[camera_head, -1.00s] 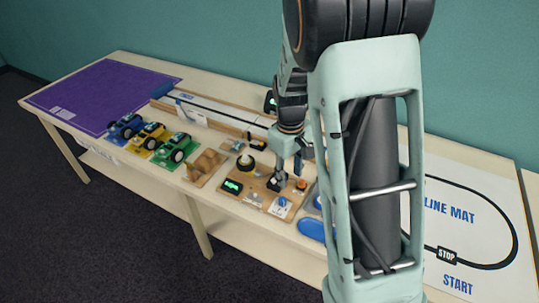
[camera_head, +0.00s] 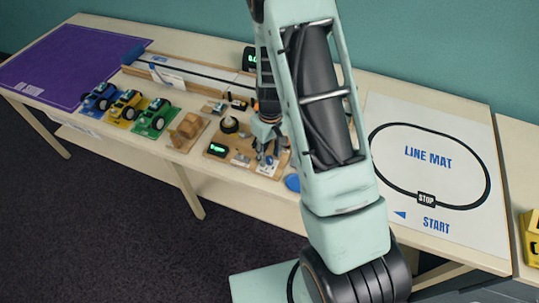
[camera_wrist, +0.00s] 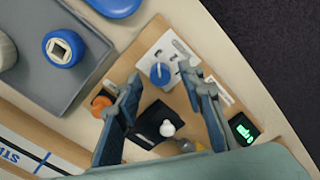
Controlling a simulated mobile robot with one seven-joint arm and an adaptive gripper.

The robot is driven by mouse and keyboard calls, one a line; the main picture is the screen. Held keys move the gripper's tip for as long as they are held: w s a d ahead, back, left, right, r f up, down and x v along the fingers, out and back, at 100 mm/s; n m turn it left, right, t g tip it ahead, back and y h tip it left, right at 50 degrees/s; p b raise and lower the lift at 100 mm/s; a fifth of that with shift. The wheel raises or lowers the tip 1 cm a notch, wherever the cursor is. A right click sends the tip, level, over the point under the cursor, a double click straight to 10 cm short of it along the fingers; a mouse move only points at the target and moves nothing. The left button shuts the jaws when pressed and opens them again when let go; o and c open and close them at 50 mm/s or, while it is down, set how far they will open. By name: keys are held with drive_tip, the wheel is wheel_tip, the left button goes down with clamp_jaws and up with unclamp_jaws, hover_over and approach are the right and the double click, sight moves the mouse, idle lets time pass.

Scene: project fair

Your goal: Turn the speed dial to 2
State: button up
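The speed dial (camera_wrist: 160,74) is a blue knob on a white plate (camera_wrist: 178,50) at the front of a wooden control board (camera_wrist: 128,68). In the wrist view my gripper (camera_wrist: 159,75) is open, with one finger on each side of the dial. Gaps show between the fingers and the knob, so I see no grip on it; its height below the fingertips is hard to judge. The dial's pointer setting is too small to read. In the head view my gripper (camera_head: 264,148) is above the board's right part, mostly covering the dial.
Beside the dial are a black block with a white knob (camera_wrist: 167,128), an orange button (camera_wrist: 100,102) and a green-lit display (camera_wrist: 243,128). A grey tray (camera_wrist: 58,92) holds a blue-topped part (camera_wrist: 65,48). Toy cars (camera_head: 126,105) stand left; the line mat (camera_head: 428,170) lies right.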

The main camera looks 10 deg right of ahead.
drive_tip(key=shift+f, duration=0.4)
clamp_jaws()
drive_tip(key=shift+m, duration=0.4)
drive_tip(key=m+b, duration=0.1)
drive_tip(key=m, duration=0.2)
drive_tip(key=shift+m+b, duration=0.35)
drive_tip(key=shift+m, duration=0.05)
drive_tip(key=m, duration=0.5)
idle(0.4)
